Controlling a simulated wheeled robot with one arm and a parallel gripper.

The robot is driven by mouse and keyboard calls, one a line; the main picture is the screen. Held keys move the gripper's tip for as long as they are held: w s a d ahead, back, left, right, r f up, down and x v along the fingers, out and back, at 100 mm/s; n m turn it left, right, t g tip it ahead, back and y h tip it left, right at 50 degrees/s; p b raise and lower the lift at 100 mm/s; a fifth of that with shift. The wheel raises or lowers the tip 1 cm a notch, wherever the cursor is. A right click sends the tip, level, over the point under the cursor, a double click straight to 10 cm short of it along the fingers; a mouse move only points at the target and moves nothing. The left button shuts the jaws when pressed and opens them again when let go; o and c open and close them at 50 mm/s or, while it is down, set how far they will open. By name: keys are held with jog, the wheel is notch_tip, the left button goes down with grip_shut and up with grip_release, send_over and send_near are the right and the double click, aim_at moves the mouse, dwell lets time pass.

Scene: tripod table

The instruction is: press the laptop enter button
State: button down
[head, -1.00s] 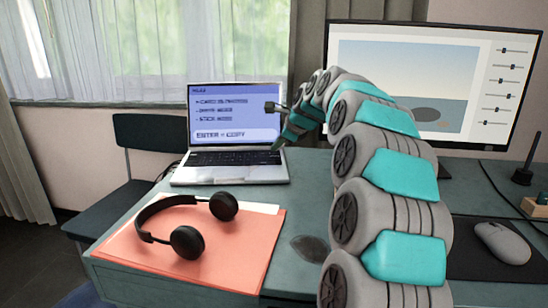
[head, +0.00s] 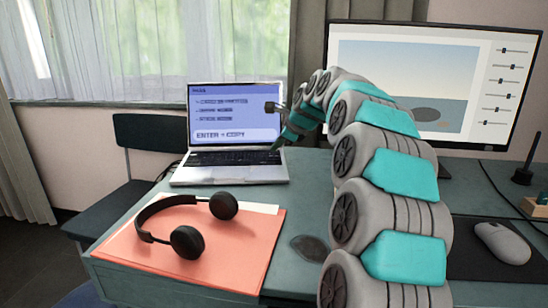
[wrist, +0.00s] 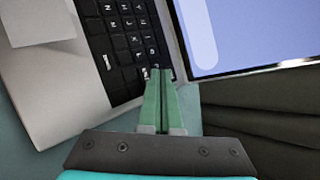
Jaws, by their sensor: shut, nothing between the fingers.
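The open laptop (head: 230,176) stands at the back left of the desk, its screen (head: 235,110) lit with the words "ENTER = COPY". My gripper (head: 275,148) is shut and empty at the right end of the keyboard. In the wrist view the laptop keyboard (wrist: 122,40) is at upper left, and my gripper (wrist: 161,72) has its closed fingertips over or on the keys near the keyboard's right edge. I cannot tell whether the tips touch a key. The key under the tips is partly hidden by them.
Black headphones (head: 187,242) lie on an orange folder (head: 225,265) in front of the laptop. A large monitor (head: 440,80) stands at the right behind my arm. A mouse (head: 502,242) rests on a dark pad at the right. A chair (head: 150,133) is at the left.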

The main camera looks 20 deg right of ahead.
aim_at(277, 158)
jog(key=shift+f, duration=0.1)
jog(key=shift+f, duration=0.35)
jog(key=shift+f+p, duration=0.25)
jog(key=shift+p, duration=0.1)
dwell(0.8)
jog(key=shift+r, duration=0.1)
jog(key=shift+r+p, duration=0.65)
jog(key=shift+p, duration=0.15)
jog(key=shift+r+p, duration=0.7)
jog(key=shift+r, duration=1.8)
